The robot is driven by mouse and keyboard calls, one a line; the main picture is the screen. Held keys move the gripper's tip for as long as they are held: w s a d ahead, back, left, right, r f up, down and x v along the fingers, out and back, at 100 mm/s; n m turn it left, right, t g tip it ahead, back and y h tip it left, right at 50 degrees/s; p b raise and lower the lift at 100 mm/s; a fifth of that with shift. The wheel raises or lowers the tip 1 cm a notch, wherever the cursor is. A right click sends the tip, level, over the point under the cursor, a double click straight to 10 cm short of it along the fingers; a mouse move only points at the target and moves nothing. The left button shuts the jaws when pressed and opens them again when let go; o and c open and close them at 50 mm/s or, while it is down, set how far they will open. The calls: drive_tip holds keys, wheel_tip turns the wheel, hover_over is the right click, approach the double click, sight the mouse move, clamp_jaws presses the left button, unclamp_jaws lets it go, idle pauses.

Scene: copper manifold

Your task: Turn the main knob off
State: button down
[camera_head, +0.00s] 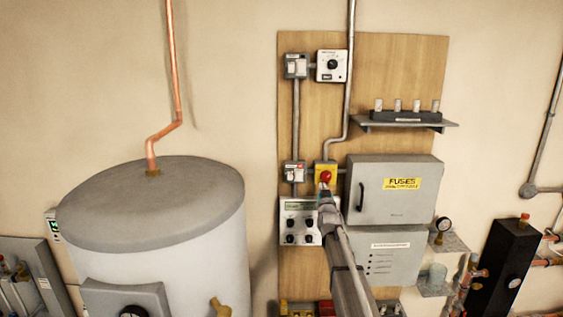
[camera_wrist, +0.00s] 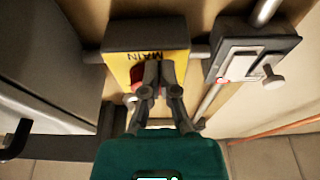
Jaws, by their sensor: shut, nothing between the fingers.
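The main knob (camera_head: 325,177) is red and sits on the yellow front of a small box (camera_head: 320,167) on the wooden board. In the wrist view the box (camera_wrist: 122,60) appears upside down with the word MAIN on it. Part of the red knob (camera_wrist: 130,98) shows beside the fingers; the rest is hidden behind them. My gripper (camera_wrist: 160,72) is shut, with its fingertips together in front of the yellow face, close to the knob. Whether they touch it I cannot tell. In the head view my arm reaches up from below to just under the knob. The knob's setting cannot be read.
A grey fuse box (camera_head: 392,205) with a black handle stands close on the right. A small switch box (camera_head: 293,172) is on the left, also in the wrist view (camera_wrist: 245,62). A panel of black dials (camera_head: 298,232) is below. A large tank (camera_head: 165,250) stands farther left.

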drive_tip(key=shift+d+r+p, duration=0.1)
drive_tip(key=shift+r+p, duration=0.2)
idle(0.7)
drive_tip(key=shift+d+f, duration=0.15)
drive_tip(key=shift+d, duration=0.6)
idle(0.3)
drive_tip(key=shift+d, duration=0.5)
drive_tip(key=shift+d+f+b, duration=0.15)
drive_tip(key=shift+f+b, duration=0.1)
drive_tip(key=shift+b, duration=0.15)
idle(0.7)
approach(329, 182)
drive_tip(key=shift+w+d+r, duration=0.1)
drive_tip(key=shift+w+r, duration=0.15)
drive_tip(key=shift+r, duration=0.55)
idle(0.4)
